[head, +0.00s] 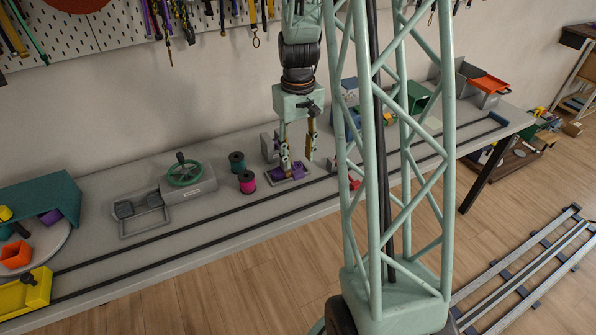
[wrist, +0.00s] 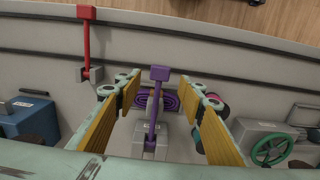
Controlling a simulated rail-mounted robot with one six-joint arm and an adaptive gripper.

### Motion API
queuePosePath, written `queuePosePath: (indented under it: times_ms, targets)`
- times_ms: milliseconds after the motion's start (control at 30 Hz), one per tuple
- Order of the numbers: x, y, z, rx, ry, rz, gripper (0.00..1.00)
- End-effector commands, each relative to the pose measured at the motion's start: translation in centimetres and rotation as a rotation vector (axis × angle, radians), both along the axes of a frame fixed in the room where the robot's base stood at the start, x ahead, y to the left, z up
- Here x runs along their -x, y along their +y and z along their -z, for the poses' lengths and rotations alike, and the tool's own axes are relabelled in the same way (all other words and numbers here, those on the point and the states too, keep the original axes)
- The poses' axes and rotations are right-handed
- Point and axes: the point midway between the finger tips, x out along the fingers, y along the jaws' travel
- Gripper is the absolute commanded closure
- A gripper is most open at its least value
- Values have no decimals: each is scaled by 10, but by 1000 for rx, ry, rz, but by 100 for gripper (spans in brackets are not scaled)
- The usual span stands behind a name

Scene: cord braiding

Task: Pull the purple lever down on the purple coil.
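The purple lever (wrist: 154,118) rises from a grey block in the middle of the wrist view, with a square purple knob (wrist: 160,73) at its end. The purple coil (wrist: 170,102) lies behind the lever's shaft and is partly covered by it. In the head view the purple coil (head: 284,173) sits in a small grey tray below my gripper (head: 298,150). My gripper's yellow-padded fingers stand wide apart on either side of the lever in the wrist view (wrist: 164,88), with a gap on each side. I cannot tell how far the lever is tilted.
A red lever (wrist: 86,42) stands to the left in the wrist view. Magenta (head: 247,181) and dark green (head: 237,161) spools and a green handwheel (head: 183,172) stand left of the tray in the head view. Dark rails run along the bench (head: 225,205).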

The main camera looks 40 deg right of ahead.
Motion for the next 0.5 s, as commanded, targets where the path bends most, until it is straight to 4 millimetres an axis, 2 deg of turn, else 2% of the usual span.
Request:
queuePosePath:
  times_ms: [200,500]
  targets:
    - [1,0,28,-2,3,0,64]
    - [0,0,54,0,1,0,64]
